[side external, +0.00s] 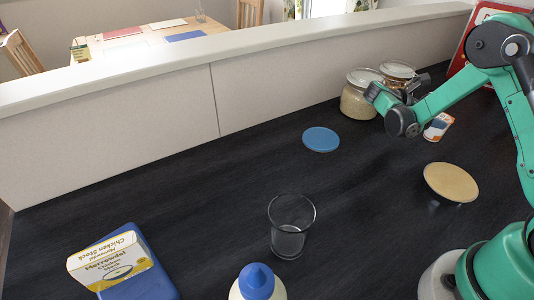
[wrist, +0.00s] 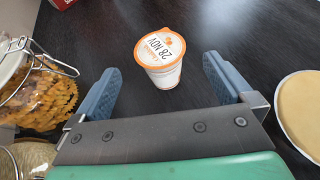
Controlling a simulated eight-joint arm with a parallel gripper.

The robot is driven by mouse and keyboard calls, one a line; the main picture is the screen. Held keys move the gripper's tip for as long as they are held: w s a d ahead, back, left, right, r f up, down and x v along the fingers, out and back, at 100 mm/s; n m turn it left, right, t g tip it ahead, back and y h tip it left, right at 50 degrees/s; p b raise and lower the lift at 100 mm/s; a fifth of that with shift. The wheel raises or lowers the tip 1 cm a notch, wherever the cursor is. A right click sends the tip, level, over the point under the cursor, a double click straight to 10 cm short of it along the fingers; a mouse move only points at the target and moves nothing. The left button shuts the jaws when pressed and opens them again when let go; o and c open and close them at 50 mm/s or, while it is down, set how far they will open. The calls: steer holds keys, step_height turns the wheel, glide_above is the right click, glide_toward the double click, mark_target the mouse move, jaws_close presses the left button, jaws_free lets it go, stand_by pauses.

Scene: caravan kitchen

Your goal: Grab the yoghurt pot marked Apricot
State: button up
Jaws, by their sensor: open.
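A small white yoghurt pot (wrist: 163,73) with an orange rim stands on the dark worktop in the wrist view. Its lid shows "28 NOV" upside down and a smaller orange word that I cannot read with certainty. My gripper (wrist: 163,86) is open and empty, one finger to each side of the picture. The pot shows beyond the gap between the fingertips, apart from both. In the side external view a white and orange item (side external: 438,127), which looks like the same pot, is partly behind my arm. The fingers are hard to make out there.
Glass jars (side external: 358,103) stand close by; one with orange-brown contents (wrist: 40,98) is left of my left finger. A beige disc (side external: 451,182) lies to the right. A blue disc (side external: 321,139), a clear glass (side external: 291,225), a blue-capped bottle (side external: 257,283) and a stock carton (side external: 108,262) are farther off.

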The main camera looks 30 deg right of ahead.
mark_target(432, 135)
steer(key=x, duration=0.5)
steer(key=shift+d, duration=0.15)
steer(key=c, duration=1.3)
